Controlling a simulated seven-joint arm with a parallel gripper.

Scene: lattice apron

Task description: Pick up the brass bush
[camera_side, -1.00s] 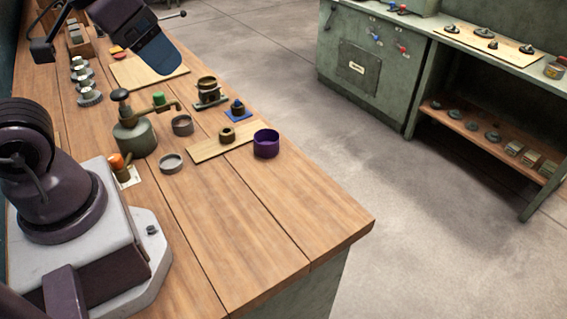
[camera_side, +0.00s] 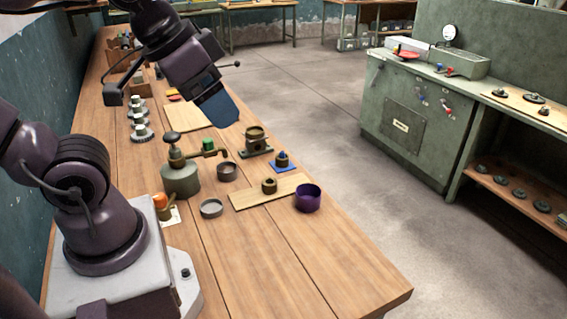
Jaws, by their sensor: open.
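The brass bush (camera_side: 269,186) looks like a small dark-brass ring standing on a pale wooden strip (camera_side: 247,200) on the bench. My gripper (camera_side: 220,112) shows as a dark body with a blue end, in the air above the far part of the bench. It is up and left of the bush in the picture, well apart from it. The gap between its fingers is not clear from this angle, and nothing is seen held in it.
A purple cup (camera_side: 307,199) stands just right of the strip. Nearby are a blue pad (camera_side: 273,169) with a small part, a brass-topped block (camera_side: 255,143), a grey ring (camera_side: 211,208) and a green pot-like device (camera_side: 180,180). The bench front (camera_side: 330,255) is clear.

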